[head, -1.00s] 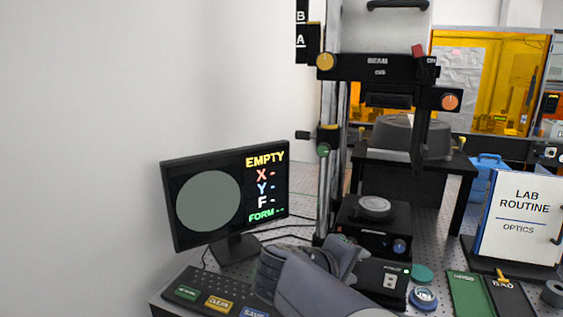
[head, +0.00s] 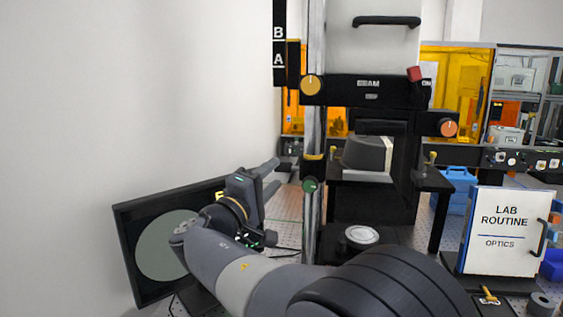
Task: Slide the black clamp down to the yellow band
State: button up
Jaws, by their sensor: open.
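The black clamp (head: 314,171) sits around the upright metal column, below the beam head, with a green knob (head: 310,186) on its front. A thin yellow band (head: 314,157) shows at the clamp's top edge; I cannot tell whether it is on the column or on the clamp. No other yellow band shows clearly on the column. My gripper (head: 276,175) is open and empty, left of the clamp, its fingers pointing right and up towards the column. It appears apart from the clamp; the depth between them is unclear.
The black beam head (head: 370,92) with a yellow knob (head: 311,85) stands above the clamp. A monitor (head: 152,250) is behind my arm at left. A round stage (head: 361,235) is right of the column. A lab routine binder (head: 507,228) stands at right.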

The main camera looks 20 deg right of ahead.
aim_at(280, 169)
jog(key=shift+p+x, duration=0.6)
jog(key=shift+x, duration=1.8)
jog(key=shift+s, duration=0.1)
grip_shut()
